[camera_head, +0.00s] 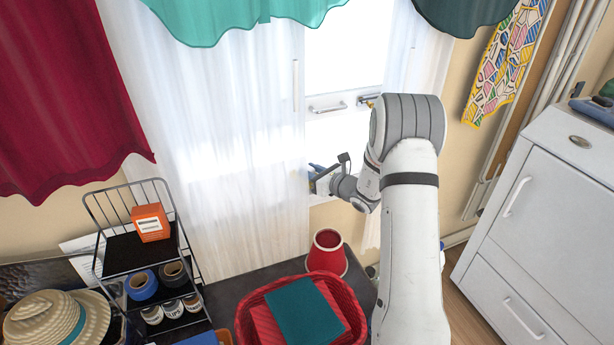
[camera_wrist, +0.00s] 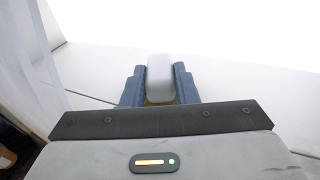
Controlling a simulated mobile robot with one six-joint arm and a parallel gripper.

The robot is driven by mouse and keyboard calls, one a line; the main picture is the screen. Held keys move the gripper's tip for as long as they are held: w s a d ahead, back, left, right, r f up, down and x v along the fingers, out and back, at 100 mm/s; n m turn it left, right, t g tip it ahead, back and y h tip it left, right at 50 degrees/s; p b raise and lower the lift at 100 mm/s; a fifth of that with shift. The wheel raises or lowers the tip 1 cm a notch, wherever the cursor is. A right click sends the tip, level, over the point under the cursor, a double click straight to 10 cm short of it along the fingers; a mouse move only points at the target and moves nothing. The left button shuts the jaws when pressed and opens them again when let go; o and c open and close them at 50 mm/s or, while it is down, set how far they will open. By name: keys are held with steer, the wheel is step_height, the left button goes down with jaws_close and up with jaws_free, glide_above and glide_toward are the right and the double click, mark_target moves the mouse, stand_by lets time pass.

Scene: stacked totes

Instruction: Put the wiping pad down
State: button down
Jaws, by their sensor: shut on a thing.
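In the wrist view, the wiping pad (camera_wrist: 160,78) is a pale grey-white rounded block with a yellowish part at its near end. It sits between the two blue fingers of my gripper (camera_wrist: 160,88), which are shut on it. In the head view, my gripper (camera_head: 316,170) is small and points left, in front of the white curtain and beside the bright window. The pad cannot be made out clearly there. In the wrist view, a bright white surface lies beyond the pad; I cannot tell whether the pad touches it.
Below stands a dark table (camera_head: 232,290) with a red cup (camera_head: 327,252), a red basket (camera_head: 245,325) holding teal and red items, and a wire rack (camera_head: 97,240) with an orange box (camera_head: 150,222). A straw hat (camera_head: 55,322) lies left; a white cabinet (camera_head: 550,215) stands right.

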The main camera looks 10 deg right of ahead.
steer(key=shift+f, duration=0.55)
steer(key=shift+f, duration=0.2)
steer(key=c, duration=1.1)
jaws_free()
steer(key=shift+c, duration=0.2)
steer(key=shift+r, duration=0.15)
